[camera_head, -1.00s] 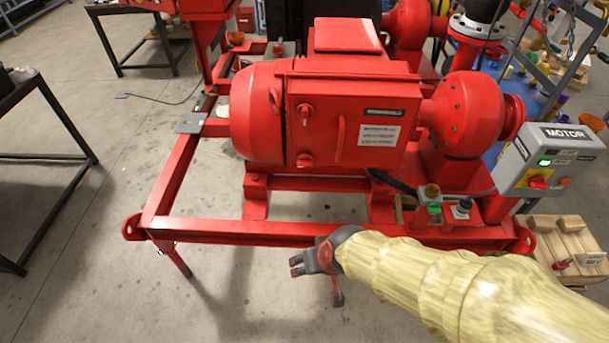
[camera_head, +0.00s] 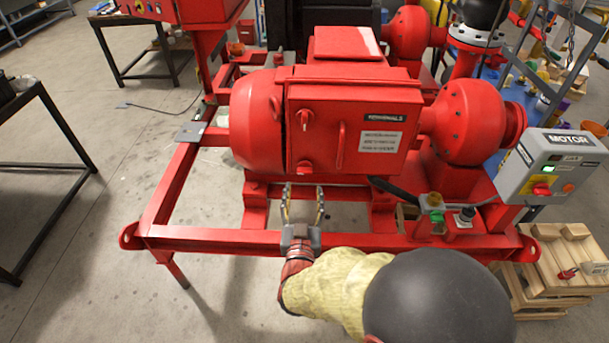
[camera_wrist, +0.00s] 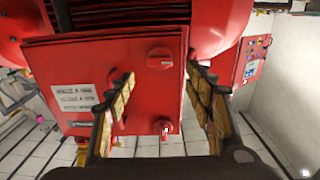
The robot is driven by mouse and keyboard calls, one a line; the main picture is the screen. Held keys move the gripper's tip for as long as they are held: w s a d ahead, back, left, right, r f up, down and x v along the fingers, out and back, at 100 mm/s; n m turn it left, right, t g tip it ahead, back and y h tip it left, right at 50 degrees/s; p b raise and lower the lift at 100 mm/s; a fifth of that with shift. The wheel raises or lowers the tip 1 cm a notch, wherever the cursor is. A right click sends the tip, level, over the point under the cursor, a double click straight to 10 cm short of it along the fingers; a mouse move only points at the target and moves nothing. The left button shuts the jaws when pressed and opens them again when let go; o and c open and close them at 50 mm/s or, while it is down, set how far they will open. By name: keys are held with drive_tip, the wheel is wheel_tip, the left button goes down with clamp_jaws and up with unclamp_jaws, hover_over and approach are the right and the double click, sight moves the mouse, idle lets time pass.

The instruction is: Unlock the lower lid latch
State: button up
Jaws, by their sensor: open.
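The red terminal box lid (camera_head: 355,105) faces me on the motor, with a white label and a bar handle. The lower lid latch (camera_head: 304,166) is a red knob at the lid's lower left. The upper latch (camera_head: 306,116) sits above it. My gripper (camera_head: 303,192) is open and empty, fingers pointing toward the lid, just below the lower latch in the head view. The wrist view is upside down. There the lower latch (camera_wrist: 160,58) shows beyond and between the open fingertips (camera_wrist: 160,78), apparently untouched, its tab lying sideways. The upper latch (camera_wrist: 163,127) appears nearer the palm.
The red skid frame's front beam (camera_head: 220,238) runs beneath my wrist. A black lever (camera_head: 392,186) and a small green button box (camera_head: 434,212) stand to the right. A grey motor control box (camera_head: 550,165) is farther right.

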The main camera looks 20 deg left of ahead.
sight(305, 173)
drive_tip(key=b+x, duration=0.2)
drive_tip(key=x, duration=0.5)
drive_tip(key=shift+w+a, duration=0.1)
drive_tip(key=shift+w, duration=0.2)
drive_tip(key=c, duration=1.1)
drive_tip(key=shift+c, duration=0.3)
